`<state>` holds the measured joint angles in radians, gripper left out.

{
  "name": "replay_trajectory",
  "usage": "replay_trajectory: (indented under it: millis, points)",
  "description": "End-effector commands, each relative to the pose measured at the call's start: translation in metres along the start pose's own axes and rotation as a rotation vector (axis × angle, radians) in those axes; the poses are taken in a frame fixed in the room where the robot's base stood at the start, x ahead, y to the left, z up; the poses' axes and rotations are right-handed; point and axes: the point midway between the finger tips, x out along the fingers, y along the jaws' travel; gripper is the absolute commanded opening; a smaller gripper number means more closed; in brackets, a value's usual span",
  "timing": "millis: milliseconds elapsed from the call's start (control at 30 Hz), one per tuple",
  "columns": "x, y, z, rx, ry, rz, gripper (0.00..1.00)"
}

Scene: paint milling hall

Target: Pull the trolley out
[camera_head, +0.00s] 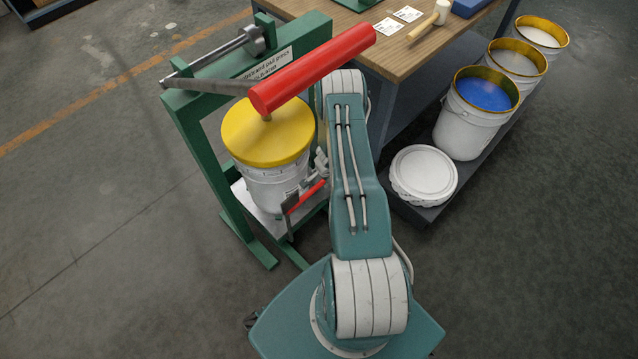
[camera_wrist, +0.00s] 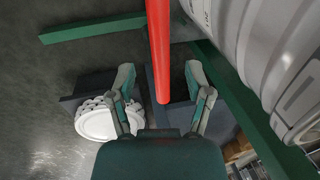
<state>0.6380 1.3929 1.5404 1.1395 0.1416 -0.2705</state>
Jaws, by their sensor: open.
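A white pail (camera_head: 270,185) with a yellow disc on top stands on a light plate (camera_head: 243,196) low inside a green press frame (camera_head: 190,130). I take this plate to be the trolley. A thin red handle (camera_head: 308,194) on dark brackets sits at its near side. In the wrist view, my gripper (camera_wrist: 160,76) is open, with a red bar (camera_wrist: 159,45), likely that handle, between its fingers in the picture. I cannot tell whether they touch. The pail (camera_wrist: 285,60) fills the upper right there. In the head view my arm mostly hides the gripper.
The press's large red lever grip (camera_head: 315,68) hangs above the pail. To the right, a wooden-topped bench (camera_head: 400,50) stands by a low dark platform (camera_head: 420,212) with several paint pails and a white lid (camera_head: 423,172). The floor at left and lower right is clear.

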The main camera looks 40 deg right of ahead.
Motion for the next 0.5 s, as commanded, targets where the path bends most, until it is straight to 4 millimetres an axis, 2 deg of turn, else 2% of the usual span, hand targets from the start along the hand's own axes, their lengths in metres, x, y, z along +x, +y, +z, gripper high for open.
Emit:
replay_trajectory:
  millis: [200, 500]
  points:
    - [0.031, 0.000, 0.000, -0.002, 0.000, 0.000, 0.65]
    - [0.044, 0.000, 0.000, -0.002, 0.000, 0.000, 0.65]
